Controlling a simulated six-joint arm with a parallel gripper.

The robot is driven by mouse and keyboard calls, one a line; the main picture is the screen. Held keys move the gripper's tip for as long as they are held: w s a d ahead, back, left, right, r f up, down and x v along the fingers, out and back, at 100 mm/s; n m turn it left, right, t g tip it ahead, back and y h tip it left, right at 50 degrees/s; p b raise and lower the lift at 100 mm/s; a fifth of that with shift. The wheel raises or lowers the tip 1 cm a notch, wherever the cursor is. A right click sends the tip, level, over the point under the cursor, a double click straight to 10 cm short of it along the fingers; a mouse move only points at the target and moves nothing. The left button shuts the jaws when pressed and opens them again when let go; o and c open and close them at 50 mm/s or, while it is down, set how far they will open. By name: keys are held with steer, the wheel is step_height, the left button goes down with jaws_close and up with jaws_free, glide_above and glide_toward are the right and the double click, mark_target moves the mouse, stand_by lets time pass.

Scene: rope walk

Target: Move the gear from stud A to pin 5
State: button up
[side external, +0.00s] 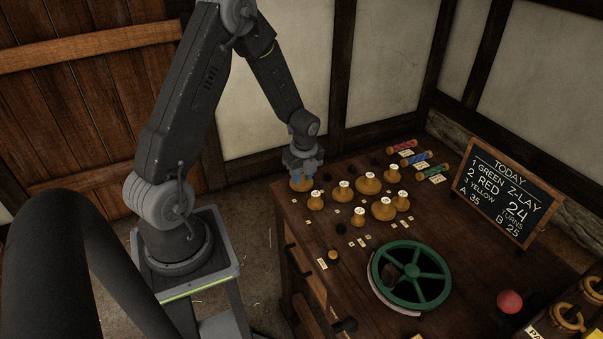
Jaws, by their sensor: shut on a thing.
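My gripper (301,176) is at the far left edge of the wooden bench, fingers pointing down. It is shut on a round, brass-coloured gear (301,185), which shows just below the fingers. Whether the gear is clear of the bench or touching it cannot be told. Several other brass-coloured pieces with pale tops stand to the right, among them a wide one (368,184) and a narrower one (316,201). The labels are too small to read, so stud A and pin 5 cannot be told apart from the others.
A chalkboard (508,190) stands at the right. Red (402,146), blue (416,160) and green (432,172) spools lie at the back.

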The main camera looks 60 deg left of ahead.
steer(key=shift+f, duration=0.15)
steer(key=o, duration=0.9)
steer(key=shift+r, duration=4)
